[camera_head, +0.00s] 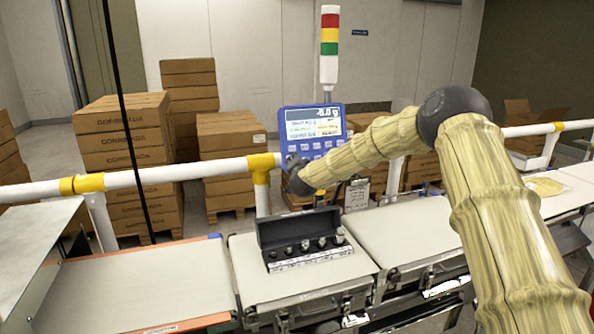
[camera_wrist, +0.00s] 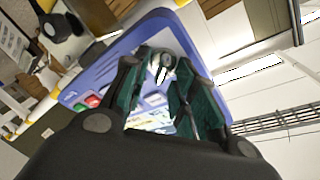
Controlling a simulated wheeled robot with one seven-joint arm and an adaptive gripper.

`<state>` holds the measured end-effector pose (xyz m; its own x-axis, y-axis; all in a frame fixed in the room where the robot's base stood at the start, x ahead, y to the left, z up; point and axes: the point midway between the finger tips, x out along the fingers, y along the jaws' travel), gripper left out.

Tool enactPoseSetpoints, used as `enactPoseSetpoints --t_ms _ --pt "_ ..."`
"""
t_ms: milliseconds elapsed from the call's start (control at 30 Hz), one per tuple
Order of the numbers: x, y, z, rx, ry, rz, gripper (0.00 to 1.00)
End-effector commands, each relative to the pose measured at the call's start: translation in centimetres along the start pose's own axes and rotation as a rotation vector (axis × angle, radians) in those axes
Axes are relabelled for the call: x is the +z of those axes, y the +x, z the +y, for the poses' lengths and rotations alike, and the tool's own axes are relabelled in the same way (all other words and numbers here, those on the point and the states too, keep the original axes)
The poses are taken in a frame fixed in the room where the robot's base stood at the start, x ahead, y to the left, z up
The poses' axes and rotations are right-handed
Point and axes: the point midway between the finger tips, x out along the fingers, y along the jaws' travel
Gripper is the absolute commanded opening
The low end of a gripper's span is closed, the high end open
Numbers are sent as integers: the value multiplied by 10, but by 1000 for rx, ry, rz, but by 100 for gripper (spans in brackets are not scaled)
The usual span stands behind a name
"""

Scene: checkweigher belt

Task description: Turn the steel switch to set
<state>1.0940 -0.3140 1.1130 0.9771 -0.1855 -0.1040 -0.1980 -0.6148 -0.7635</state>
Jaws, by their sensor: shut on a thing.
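The steel switch (camera_wrist: 162,62) is a small round metal knob on the face of the blue indicator box (camera_wrist: 82,82), seen in the wrist view. My gripper (camera_wrist: 164,74) has its two green-padded fingers on either side of the switch and is shut on it. Which setting the switch points to cannot be told. In the head view the blue indicator box (camera_head: 297,112) stands behind the rail with a lit display. My gripper (camera_head: 298,178) is at the box's lower edge there, and it hides the switch.
An open black case of weights (camera_head: 295,266) stands on the belt section below. A white rail (camera_head: 150,176) with yellow joints runs in front of the box. A red, yellow and green light tower (camera_head: 329,66) rises behind it. Stacked cartons (camera_head: 124,128) stand further back.

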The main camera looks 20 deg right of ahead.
Motion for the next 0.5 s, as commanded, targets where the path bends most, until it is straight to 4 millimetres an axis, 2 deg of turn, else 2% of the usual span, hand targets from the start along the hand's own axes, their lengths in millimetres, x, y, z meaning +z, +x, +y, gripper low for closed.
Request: enactPoseSetpoints --t_ms 500 --pt "-1 1 3 125 438 2 3"
